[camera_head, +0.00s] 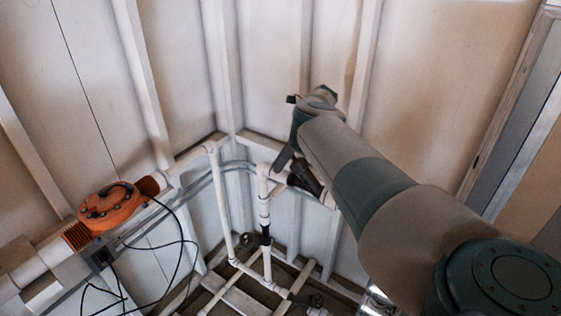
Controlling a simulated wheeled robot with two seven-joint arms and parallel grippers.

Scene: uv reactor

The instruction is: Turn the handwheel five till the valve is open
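My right arm comes in from the lower right and reaches over the white pipes near the wall corner. My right gripper (285,158) shows as a dark slanted part at the arm's far end, beside the top of an upright white pipe (264,192). Whether it is open or shut cannot be made out. A dark cylindrical part (305,177) is close by, partly hidden by my arm. A small dark round part, perhaps a handwheel (250,240), sits lower on the pipework. I cannot tell which part is handwheel five. My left gripper is not in view.
An orange round-topped housing (112,206) joins a thick white pipe at the left, with loose black cables (182,240) hanging below it. White pipes run low through the corner. Panelled walls (180,70) with upright battens close off the back.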

